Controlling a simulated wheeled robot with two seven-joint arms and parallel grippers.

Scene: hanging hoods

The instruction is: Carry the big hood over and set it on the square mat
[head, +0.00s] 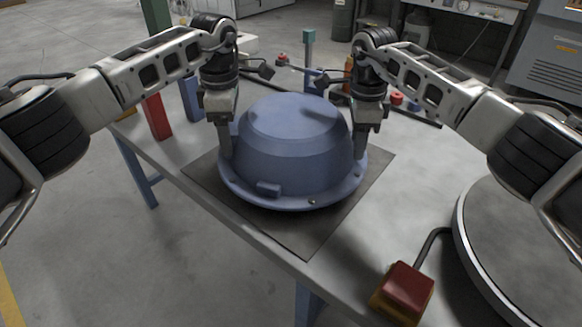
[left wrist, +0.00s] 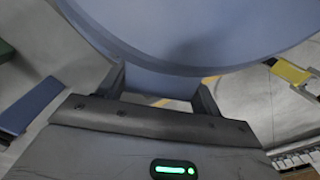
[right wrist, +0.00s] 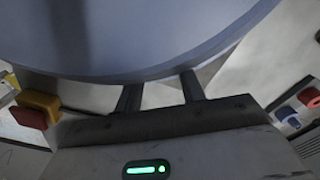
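The big hood (head: 295,140) is a blue-grey dome with a wide rim and a small block at its front. It is upright over the dark square mat (head: 305,235); I cannot tell whether its whole rim touches the mat. My left gripper (head: 226,150) is at the hood's left side. In the left wrist view (left wrist: 160,92) a blue tab of the hood fills the space between its fingers. My right gripper (head: 360,148) is at the hood's right side. In the right wrist view (right wrist: 160,90) its fingers are apart at the rim; their hold is unclear.
A round grey turntable (head: 525,255) is at the right, with a red and yellow switch box (head: 403,290) before it. A red block (head: 157,117) and a blue block (head: 191,99) stand at the table's left. Small parts lie behind the hood.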

